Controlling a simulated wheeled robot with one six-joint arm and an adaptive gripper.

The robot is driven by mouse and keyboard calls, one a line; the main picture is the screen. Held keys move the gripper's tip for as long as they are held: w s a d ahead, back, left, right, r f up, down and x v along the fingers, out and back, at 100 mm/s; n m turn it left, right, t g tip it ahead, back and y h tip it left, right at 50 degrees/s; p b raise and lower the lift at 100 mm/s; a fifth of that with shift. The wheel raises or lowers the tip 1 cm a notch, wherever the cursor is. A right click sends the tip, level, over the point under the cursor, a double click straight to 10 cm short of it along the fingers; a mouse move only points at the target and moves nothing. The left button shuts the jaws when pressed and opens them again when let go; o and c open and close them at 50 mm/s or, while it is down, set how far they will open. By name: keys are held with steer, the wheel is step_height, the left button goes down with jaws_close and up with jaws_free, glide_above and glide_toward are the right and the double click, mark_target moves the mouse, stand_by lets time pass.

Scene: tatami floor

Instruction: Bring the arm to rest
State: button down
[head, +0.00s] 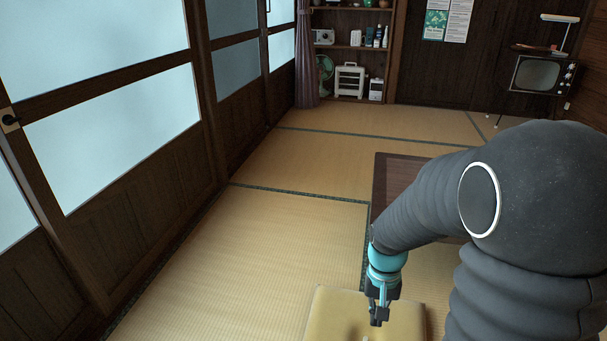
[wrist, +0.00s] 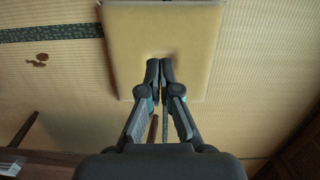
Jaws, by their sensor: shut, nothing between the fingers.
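My gripper (head: 378,318) hangs at the end of my grey-sleeved arm, pointing down at the bottom of the head view. In the wrist view my gripper (wrist: 160,66) has its two fingers together with nothing between them. A yellow floor cushion (head: 322,316) lies below it, and the cushion also shows in the wrist view (wrist: 190,22). The fingertips appear over the cushion near its dimpled middle. I cannot tell whether they touch it.
A dark low table (head: 393,178) stands behind my arm, partly hidden. Sliding doors (head: 120,110) line the left. A shelf (head: 350,50) and a television (head: 538,74) are at the back. A small brown patch (wrist: 41,58) lies on the tatami. Left-centre floor (head: 255,240) is clear.

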steer(key=s+r+t, duration=0.2)
steer(key=s+r, duration=0.2)
steer(key=r, duration=0.3)
steer(key=s+r+n+t+p, duration=0.1)
steer(key=s+r, duration=0.3)
steer(key=r, duration=0.4)
steer(key=s+r+n+t+p, duration=0.1)
steer(key=s+r+t, duration=0.3)
steer(key=r, duration=0.4)
steer(key=shift+s+a, duration=0.3)
steer(key=shift+a, duration=0.05)
steer(key=shift+d, duration=0.1)
